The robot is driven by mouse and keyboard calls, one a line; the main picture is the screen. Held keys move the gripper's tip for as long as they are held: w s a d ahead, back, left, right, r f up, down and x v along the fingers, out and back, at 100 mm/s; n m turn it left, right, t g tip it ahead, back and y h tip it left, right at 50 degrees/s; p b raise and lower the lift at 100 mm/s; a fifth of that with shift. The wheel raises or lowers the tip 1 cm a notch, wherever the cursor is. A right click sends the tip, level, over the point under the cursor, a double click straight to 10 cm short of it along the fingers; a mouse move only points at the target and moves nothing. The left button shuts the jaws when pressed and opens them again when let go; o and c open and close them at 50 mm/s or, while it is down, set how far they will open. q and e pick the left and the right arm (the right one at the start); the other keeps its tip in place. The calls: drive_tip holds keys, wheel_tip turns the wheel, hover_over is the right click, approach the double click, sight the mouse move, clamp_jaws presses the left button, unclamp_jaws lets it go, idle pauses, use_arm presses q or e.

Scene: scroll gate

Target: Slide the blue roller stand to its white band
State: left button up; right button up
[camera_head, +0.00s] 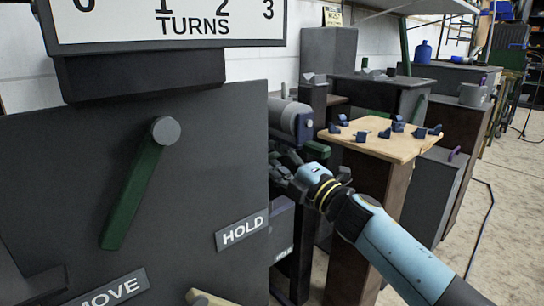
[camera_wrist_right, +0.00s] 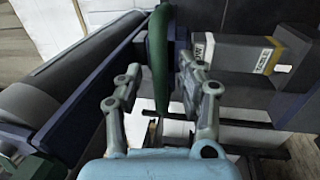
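The blue roller stand (camera_head: 304,126) shows partly beside the dark panel in the head view, carrying a grey roller. In the right wrist view its blue frame (camera_wrist_right: 88,92) and grey roller (camera_wrist_right: 65,75) fill the left side. A green bar (camera_wrist_right: 159,58) stands upright beyond my right gripper (camera_wrist_right: 161,82). My right gripper is open, with a finger on either side of the bar's line and visible gaps; contact is unclear. The gripper also shows just below the roller in the head view (camera_head: 283,166). I cannot make out the white band for certain. My left gripper is out of view.
A dark panel (camera_head: 60,160) with a green lever (camera_head: 135,195), a HOLD sign (camera_head: 242,231) and a TURNS scale (camera_head: 190,25) blocks the left. A wooden table (camera_head: 385,145) with several small blue pieces stands right. A labelled grey block (camera_wrist_right: 235,52) lies right of the gripper.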

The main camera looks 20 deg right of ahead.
drive_tip(key=shift+w+a+r, duration=0.1)
drive_tip(key=shift+w+a, duration=0.1)
drive_tip(key=shift+w, duration=0.35)
clamp_jaws()
drive_tip(key=shift+f, duration=0.25)
